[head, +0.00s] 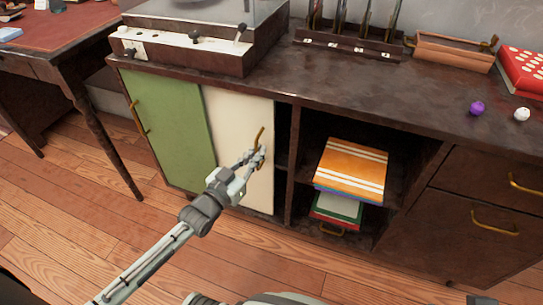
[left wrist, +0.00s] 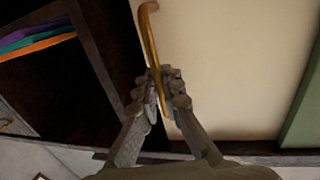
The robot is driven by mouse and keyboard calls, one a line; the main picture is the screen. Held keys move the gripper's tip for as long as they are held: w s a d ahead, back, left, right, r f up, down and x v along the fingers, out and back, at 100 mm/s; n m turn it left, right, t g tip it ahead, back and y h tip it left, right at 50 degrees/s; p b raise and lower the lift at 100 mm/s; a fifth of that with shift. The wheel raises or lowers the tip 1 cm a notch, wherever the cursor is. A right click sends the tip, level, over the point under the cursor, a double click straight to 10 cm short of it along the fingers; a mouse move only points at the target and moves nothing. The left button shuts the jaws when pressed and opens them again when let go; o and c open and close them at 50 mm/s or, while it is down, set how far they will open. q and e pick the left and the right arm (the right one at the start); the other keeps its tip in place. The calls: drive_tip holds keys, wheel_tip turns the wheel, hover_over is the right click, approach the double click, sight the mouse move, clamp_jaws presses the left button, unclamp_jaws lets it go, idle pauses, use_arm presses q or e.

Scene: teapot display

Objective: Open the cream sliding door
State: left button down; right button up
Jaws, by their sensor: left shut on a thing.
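The cream sliding door (head: 238,140) is in the front of the dark cabinet, beside the green door (head: 167,125). A narrow dark opening shows at the cream door's right edge. The cream door (left wrist: 235,65) also fills much of the left wrist view. Its brass handle (head: 260,137) stands upright near that edge. My left gripper (head: 259,155) is shut on the lower part of the handle (left wrist: 150,35), and its fingers (left wrist: 160,85) close around it in the left wrist view. My right gripper is not in view.
An open shelf with stacked books (head: 350,170) lies right of the cream door. Drawers with brass handles (head: 495,222) are further right. A record player (head: 190,45) stands on the cabinet top. The wooden floor (head: 110,225) before the doors is clear.

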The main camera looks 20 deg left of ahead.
use_arm(q)
drive_tip(key=a, duration=0.7)
drive_tip(key=shift+w+a, duration=0.1)
drive_tip(key=shift+a, duration=0.15)
drive_tip(key=a, duration=0.6)
drive_tip(key=shift+w+a+b, duration=0.1)
drive_tip(key=shift+a+b, duration=0.05)
drive_tip(key=shift+b, duration=0.2)
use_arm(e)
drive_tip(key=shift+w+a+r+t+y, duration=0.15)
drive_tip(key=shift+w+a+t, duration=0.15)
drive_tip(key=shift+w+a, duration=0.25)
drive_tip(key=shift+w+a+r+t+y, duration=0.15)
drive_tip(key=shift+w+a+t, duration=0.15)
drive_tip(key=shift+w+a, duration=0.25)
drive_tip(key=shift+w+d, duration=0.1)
use_arm(q)
drive_tip(key=c, duration=1.7)
unclamp_jaws()
drive_tip(key=shift+s, duration=0.45)
drive_tip(key=v, duration=1.1)
drive_tip(key=shift+a, duration=0.15)
